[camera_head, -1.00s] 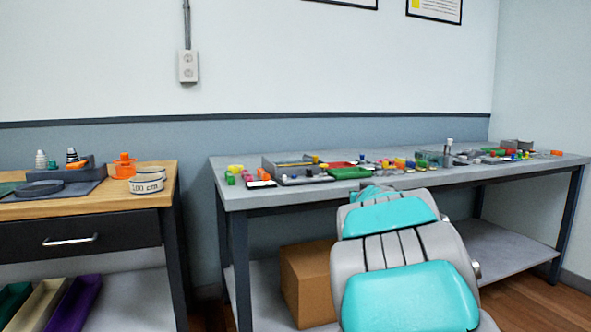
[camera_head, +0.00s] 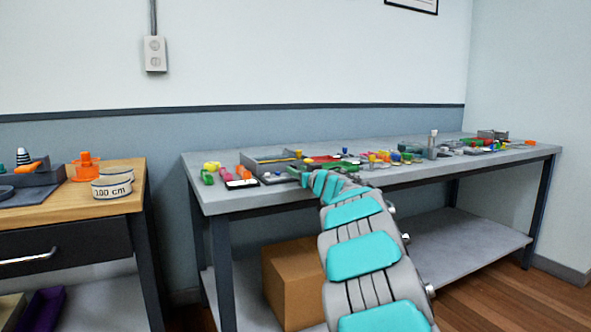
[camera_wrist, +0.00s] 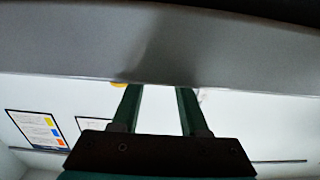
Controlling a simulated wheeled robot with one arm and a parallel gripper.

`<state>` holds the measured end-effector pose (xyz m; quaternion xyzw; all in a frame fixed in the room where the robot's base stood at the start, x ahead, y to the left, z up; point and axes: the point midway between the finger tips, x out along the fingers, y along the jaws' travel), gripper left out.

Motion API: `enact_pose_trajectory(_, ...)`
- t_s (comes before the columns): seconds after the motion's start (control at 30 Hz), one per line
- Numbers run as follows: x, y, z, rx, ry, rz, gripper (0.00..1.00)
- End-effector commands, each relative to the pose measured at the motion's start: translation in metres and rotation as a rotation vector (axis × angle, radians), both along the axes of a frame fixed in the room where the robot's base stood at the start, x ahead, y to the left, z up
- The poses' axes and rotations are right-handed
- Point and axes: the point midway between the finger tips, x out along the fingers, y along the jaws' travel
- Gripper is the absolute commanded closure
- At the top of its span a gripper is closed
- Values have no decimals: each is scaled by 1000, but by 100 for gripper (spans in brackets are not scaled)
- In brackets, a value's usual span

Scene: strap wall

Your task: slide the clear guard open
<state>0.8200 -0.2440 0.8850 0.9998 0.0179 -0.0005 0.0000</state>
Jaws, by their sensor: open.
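I cannot make out the clear guard for certain in either view; the items on the grey workbench (camera_head: 228,196) are small and partly behind my arm. In the wrist view my gripper (camera_wrist: 158,92) shows two dark green fingers, apart, with nothing seen between them. A broad grey surface (camera_wrist: 60,40) crosses the top of that view, in front of or beyond the fingertips; I cannot tell if they touch it.
A grey tray (camera_head: 262,168) and several small coloured parts crowd the bench top. A wooden table (camera_head: 128,206) with a white "100 cm" tape roll (camera_head: 112,188) stands at left. A cardboard box (camera_head: 290,280) sits on the lower shelf. Bare floor shows at right.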

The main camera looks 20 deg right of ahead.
Motion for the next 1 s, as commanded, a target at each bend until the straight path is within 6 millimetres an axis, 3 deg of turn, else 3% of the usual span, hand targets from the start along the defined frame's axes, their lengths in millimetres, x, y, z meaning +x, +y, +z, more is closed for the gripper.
enact_pose_trajectory(0.2, 15, 0, 0, -1, 0, -1, 56)
enact_pose_trajectory(0.57, 18, 0, 0, 1, 0, -2, 56)
enact_pose_trajectory(0.9, 18, 0, 0, 0, -1, -2, 93)
enact_pose_trajectory(1.0, 18, 0, 0, 0, -1, -2, 100)
